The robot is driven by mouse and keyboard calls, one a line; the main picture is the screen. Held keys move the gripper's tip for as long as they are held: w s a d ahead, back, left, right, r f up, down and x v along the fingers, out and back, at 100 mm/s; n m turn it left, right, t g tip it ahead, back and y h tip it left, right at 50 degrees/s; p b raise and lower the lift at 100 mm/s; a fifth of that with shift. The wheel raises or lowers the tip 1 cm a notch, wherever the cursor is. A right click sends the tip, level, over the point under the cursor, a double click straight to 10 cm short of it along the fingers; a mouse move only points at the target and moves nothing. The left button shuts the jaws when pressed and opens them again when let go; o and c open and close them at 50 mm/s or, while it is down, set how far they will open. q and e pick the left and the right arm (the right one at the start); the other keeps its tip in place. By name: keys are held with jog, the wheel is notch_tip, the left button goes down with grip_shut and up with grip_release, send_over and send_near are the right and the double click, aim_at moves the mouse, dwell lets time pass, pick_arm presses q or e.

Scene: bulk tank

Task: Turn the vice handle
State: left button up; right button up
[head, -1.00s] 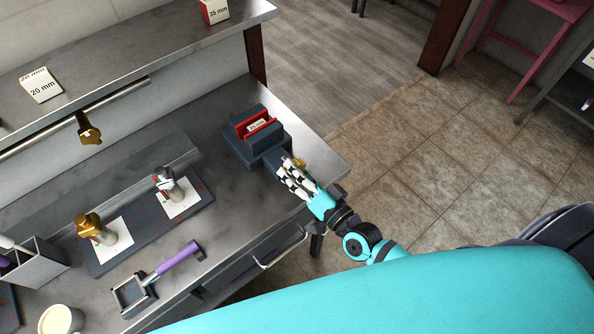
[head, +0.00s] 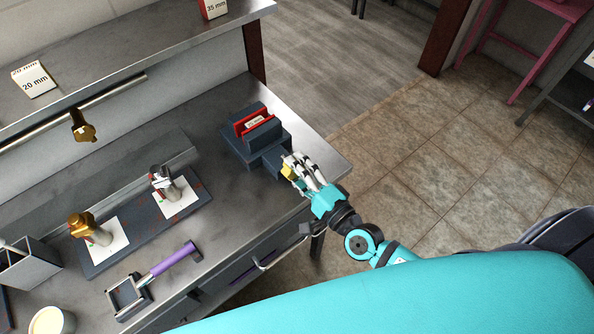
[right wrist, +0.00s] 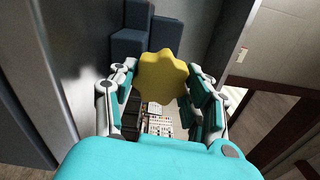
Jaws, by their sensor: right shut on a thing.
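The dark grey vice (head: 245,152) with red jaw faces stands near the right end of the metal bench. A labelled block (head: 256,121) sits between its jaws. The yellow star-shaped vice handle (head: 288,172) is at the vice's front end and is partly covered by my fingers in the head view. My right gripper (head: 300,172) is shut on the handle. In the right wrist view the handle (right wrist: 162,77) sits between the two fingers of my right gripper (right wrist: 163,92), with the dark vice body (right wrist: 132,35) behind it. My left gripper is not in view.
A dark mat (head: 147,222) with two taps stands left of the vice. A purple-handled tool (head: 170,262) lies in front of it. A shelf with a 20 mm box (head: 34,80) is behind. A grey holder (head: 30,268) and a white cup (head: 50,321) are at the left.

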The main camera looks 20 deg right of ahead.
jog(key=shift+m, duration=0.6)
jog(key=o, duration=1.2)
jog(key=shift+c, duration=0.2)
jog(key=shift+s, duration=0.1)
jog(key=v, duration=1.2)
